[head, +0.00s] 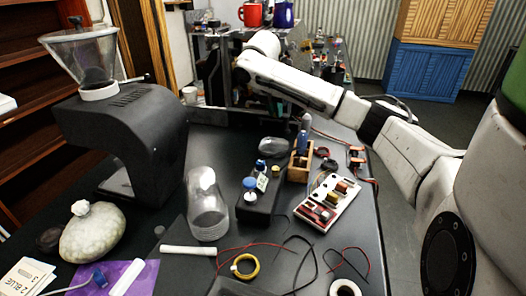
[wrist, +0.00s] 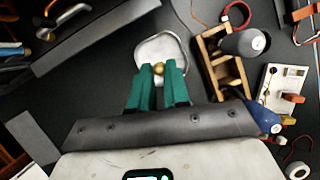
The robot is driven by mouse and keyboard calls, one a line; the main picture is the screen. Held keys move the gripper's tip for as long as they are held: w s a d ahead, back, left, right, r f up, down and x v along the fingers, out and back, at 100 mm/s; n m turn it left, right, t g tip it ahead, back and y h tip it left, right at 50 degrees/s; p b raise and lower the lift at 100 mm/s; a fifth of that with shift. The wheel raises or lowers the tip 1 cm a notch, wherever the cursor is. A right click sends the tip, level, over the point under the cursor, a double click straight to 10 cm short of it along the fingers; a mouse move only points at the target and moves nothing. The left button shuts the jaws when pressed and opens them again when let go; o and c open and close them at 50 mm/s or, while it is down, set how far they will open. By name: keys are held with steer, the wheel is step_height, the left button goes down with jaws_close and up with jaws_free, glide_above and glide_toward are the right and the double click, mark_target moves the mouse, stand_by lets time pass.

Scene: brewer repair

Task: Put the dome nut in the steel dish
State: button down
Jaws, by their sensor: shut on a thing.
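In the wrist view, my gripper (wrist: 159,70) has its teal fingers shut on a small brass-coloured dome nut (wrist: 158,68), which shows between the tips. The steel dish (wrist: 160,47), a shallow silvery tray with rounded corners, lies just beyond the tips. The nut overlaps the dish's near part in this view; its height above the dish is hard to tell. In the head view the dish (head: 273,145) sits on the dark bench, left of a wooden rack. I cannot make out my fingers or the nut there.
The wooden rack (head: 301,163) with a blue-topped tool stands close to the dish; it also shows in the wrist view (wrist: 228,68). A white parts tray (head: 328,203), a dark block (head: 259,200), a glass jar (head: 207,205) and a black grinder (head: 125,135) crowd the bench. Loose wires lie in front.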

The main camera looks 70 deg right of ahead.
glide_above(274, 148)
steer(key=a, duration=0.2)
steer(key=f, duration=0.8)
steer(key=shift+w+d+f, duration=0.1)
steer(key=shift+w+d, duration=0.05)
steer(key=shift+d, duration=0.1)
steer(key=shift+f, duration=2.15)
steer(key=shift+f, duration=0.1)
steer(key=c, duration=1.1)
jaws_free()
steer(key=v, duration=1.2)
steer(key=shift+b, duration=0.35)
steer(key=shift+d, duration=0.1)
